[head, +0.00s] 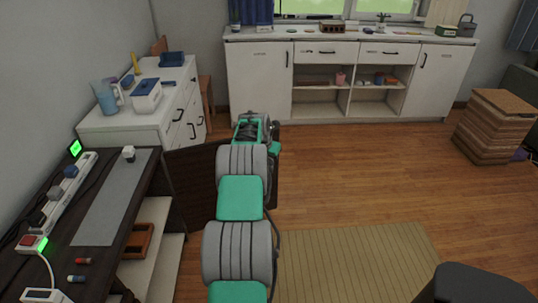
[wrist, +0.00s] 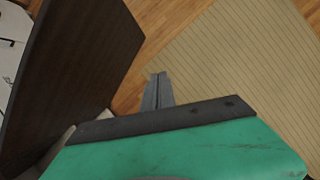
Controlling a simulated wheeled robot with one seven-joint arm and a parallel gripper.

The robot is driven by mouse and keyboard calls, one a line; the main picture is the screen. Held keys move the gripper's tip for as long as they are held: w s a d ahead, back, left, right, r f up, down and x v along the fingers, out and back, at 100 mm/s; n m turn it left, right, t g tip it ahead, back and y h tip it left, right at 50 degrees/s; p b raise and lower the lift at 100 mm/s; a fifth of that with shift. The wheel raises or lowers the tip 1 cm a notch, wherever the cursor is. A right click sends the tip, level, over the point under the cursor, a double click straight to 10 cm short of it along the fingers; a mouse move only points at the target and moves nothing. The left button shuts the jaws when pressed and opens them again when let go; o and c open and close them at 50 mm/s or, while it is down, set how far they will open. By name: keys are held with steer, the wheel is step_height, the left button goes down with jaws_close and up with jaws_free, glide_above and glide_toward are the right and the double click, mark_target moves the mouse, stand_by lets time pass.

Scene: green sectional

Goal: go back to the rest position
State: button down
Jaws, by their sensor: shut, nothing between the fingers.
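My gripper (wrist: 158,78) shows in the wrist view with its two grey fingers together and nothing between them. It points down toward the floor, beside a dark brown panel (wrist: 62,70) on the left and a striped beige rug (wrist: 235,60) on the right. In the head view my green and grey arm reaches forward past the right end of the dark desk. The fingertips are hidden there behind the arm's own links.
The dark desk (head: 60,235) at left holds a power strip (head: 62,195), a grey mat (head: 112,205) and a white plug (head: 128,154). A white cabinet (head: 120,137) stands behind it. A long white counter (head: 262,80) lines the back.

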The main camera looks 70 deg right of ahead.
steer(key=v, duration=0.5)
steer(key=s+a+f+m+g+y, duration=0.15)
steer(key=a+f+m, duration=0.4)
steer(key=m, duration=0.55)
steer(key=s+a+f+m+t+y, duration=0.1)
steer(key=s+a+f+m+y, duration=0.15)
steer(key=a+f+m, duration=0.6)
steer(key=s+a+r+m+y, duration=0.2)
steer(key=a+r+m, duration=0.2)
steer(key=a+m, duration=0.5)
steer(key=w+a+r+n+t+p, duration=0.1)
steer(key=w+a+r+n+p, duration=0.1)
steer(key=a+r, duration=0.6)
steer(key=w+a+r+n+t+h+p, duration=0.1)
steer(key=w+a+r+n, duration=0.3)
steer(key=a+r, duration=0.5)
steer(key=w+a+r+n+t+p, duration=0.1)
steer(key=a+r+n, duration=0.4)
steer(key=a, duration=2)
step_height(320, 180, up, 4)
steer(key=w+p, duration=0.1)
steer(key=w, duration=0.1)
steer(key=shift+w+a+t+h+p, duration=0.15)
steer(key=shift+w+t+h+p, duration=0.15)
steer(key=shift+t+p, duration=0.1)
